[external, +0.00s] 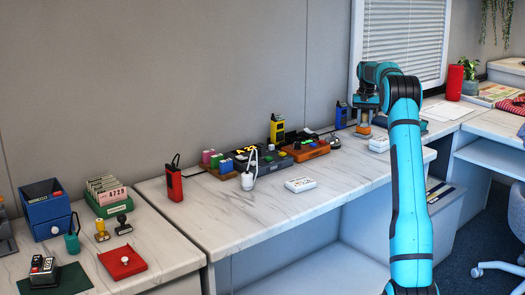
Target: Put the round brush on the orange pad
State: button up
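My arm reaches over the marble counter from the right, and my gripper (366,108) points down at the counter's far right part. A small orange-and-grey item (364,131) shows right below the gripper; it is too small to tell whether it is part of the gripper, held or standing on the counter. I cannot make out whether the fingers are apart. I cannot pick out the round brush with certainty. No flat orange pad shows clearly; my arm covers part of the counter.
An orange-brown box (308,151), white boxes (300,184) (379,144), a red radio (174,182), a yellow radio (277,130) and a blue radio (341,116) stand on the counter. Its front left part is clear. A red pad (122,263) lies on the left counter.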

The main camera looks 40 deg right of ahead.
aim_at(365, 114)
jog(key=o, duration=0.3)
jog(key=shift+o, duration=0.2)
jog(key=shift+r, duration=0.1)
notch_tip(365, 114, up, 12)
dwell(0.5)
